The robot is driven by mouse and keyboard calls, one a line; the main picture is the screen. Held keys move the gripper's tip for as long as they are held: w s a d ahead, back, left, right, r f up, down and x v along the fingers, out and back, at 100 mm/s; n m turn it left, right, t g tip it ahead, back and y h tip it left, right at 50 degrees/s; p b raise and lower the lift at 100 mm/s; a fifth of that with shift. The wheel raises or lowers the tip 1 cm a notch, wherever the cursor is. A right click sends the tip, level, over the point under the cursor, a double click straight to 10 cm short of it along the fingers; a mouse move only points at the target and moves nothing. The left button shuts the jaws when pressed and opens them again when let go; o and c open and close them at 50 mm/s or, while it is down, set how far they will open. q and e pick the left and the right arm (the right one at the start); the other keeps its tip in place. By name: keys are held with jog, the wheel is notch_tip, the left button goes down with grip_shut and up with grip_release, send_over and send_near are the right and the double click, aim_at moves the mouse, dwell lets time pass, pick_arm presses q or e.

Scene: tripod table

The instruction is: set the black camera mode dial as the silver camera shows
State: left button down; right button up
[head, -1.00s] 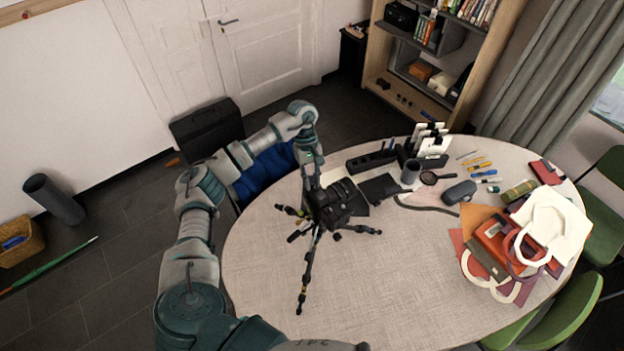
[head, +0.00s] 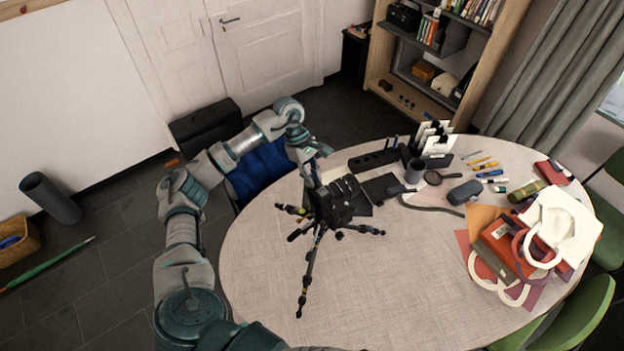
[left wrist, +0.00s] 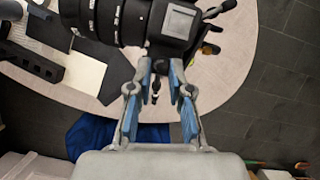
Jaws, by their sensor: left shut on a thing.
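The black camera (head: 343,199) sits on a small black tripod (head: 309,268) on the round table. Its lens (left wrist: 118,20) and grey-topped block (left wrist: 180,20) fill the upper left wrist view. My left gripper (head: 312,178) reaches down to the camera's back left side. In the left wrist view its blue-padded fingers (left wrist: 158,68) close around a small dark part at the camera's edge, apparently the mode dial. The dial's markings are hidden. I cannot pick out the silver camera. My right gripper is out of view.
A grey mug (head: 414,171), dark organiser (head: 374,160) and grey case (head: 465,192) stand behind and right of the camera. Bags (head: 560,226) cover the table's right end. The front middle of the table (head: 400,280) is clear. A blue chair (head: 262,170) is behind.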

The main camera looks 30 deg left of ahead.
pick_arm(q)
jog(key=shift+n+t+b, duration=0.3)
jog(key=shift+n+b, duration=0.15)
jog(key=shift+n, duration=0.35)
jog(key=shift+r, duration=0.1)
jog(key=c, duration=1.1)
grip_release()
jog(key=shift+d, duration=0.1)
jog(key=v, duration=1.2)
jog(key=shift+a, duration=0.2)
jog(key=shift+o, duration=0.2)
